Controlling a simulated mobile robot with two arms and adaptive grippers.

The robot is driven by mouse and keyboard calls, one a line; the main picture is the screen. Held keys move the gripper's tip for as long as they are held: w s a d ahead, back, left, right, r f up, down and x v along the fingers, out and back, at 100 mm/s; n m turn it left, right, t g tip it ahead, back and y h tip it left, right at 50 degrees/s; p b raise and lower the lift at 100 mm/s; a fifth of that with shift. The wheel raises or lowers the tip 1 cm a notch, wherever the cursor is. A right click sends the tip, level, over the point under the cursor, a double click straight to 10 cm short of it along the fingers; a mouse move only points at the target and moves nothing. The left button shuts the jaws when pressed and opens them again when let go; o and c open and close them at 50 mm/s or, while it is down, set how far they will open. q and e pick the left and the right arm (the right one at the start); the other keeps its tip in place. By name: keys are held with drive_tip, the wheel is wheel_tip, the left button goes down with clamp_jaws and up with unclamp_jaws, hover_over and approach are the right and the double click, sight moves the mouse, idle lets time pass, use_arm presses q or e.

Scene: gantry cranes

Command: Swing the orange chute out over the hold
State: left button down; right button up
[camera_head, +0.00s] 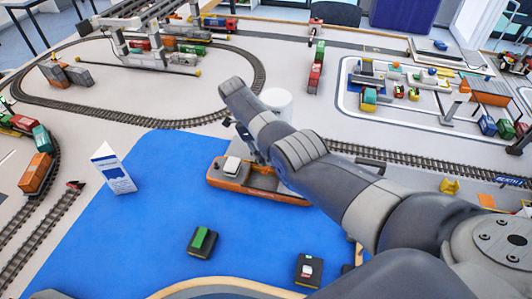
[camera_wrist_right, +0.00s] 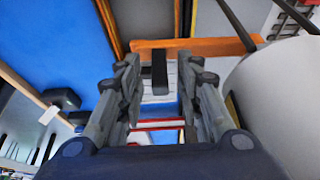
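An orange bar (camera_wrist_right: 200,46), apparently the chute, runs across the upper part of the right wrist view, left of a large white cylinder (camera_wrist_right: 275,95). My right gripper (camera_wrist_right: 163,78) has its two fingers apart, with a dark upright piece and a pale block showing between them; I cannot tell whether they touch. In the head view, my right gripper (camera_head: 243,140) is partly hidden by its arm above an orange-hulled ship (camera_head: 230,184). The arm hides the ship's right part, much of the hold and the chute. My left gripper is not in view.
The white cylinder (camera_head: 280,101) stands behind my right arm. Two dark blocks (camera_head: 201,242) (camera_head: 309,270) and a white sign (camera_head: 113,170) stand on the blue water area (camera_head: 150,240). Rail tracks (camera_head: 360,151) run behind the ship. Open blue surface lies left of it.

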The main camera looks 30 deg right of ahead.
drive_tip(key=v, duration=1.2)
